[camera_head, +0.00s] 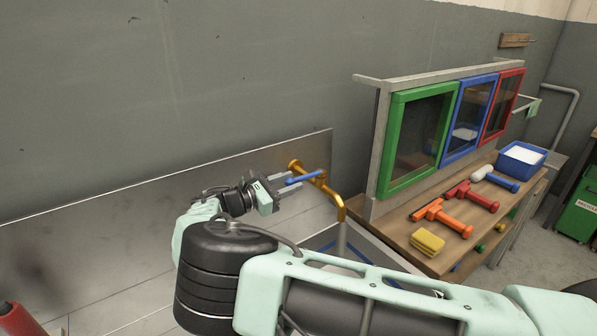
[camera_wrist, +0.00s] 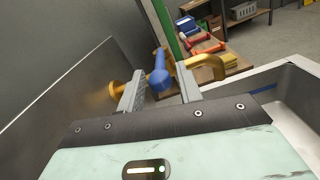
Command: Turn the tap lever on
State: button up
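The brass tap (camera_head: 332,192) comes out of the grey metal splashback, and its spout bends down over the sink. Its blue lever (camera_head: 304,180) points left towards my gripper (camera_head: 284,183). In the wrist view the blue lever (camera_wrist: 159,77) lies between the two fingers of my gripper (camera_wrist: 159,88), in front of the brass tap body (camera_wrist: 204,64). The fingers are apart, with visible gaps beside the lever. I cannot tell whether either finger touches it. A pale grey streak shows below the spout; I cannot tell surely that it is water.
The metal sink (camera_wrist: 297,105) lies below and right of the tap. A wooden bench (camera_head: 400,232) to the right holds a yellow sponge (camera_head: 427,242), orange and red hand tools and a blue tray (camera_head: 521,160). Green, blue and red framed panels (camera_head: 418,140) stand behind them.

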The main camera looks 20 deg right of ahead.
aim_at(306, 176)
jog(key=shift+p+x, duration=0.45)
jog(key=shift+x, duration=1.3)
jog(key=shift+a, duration=0.1)
grip_shut()
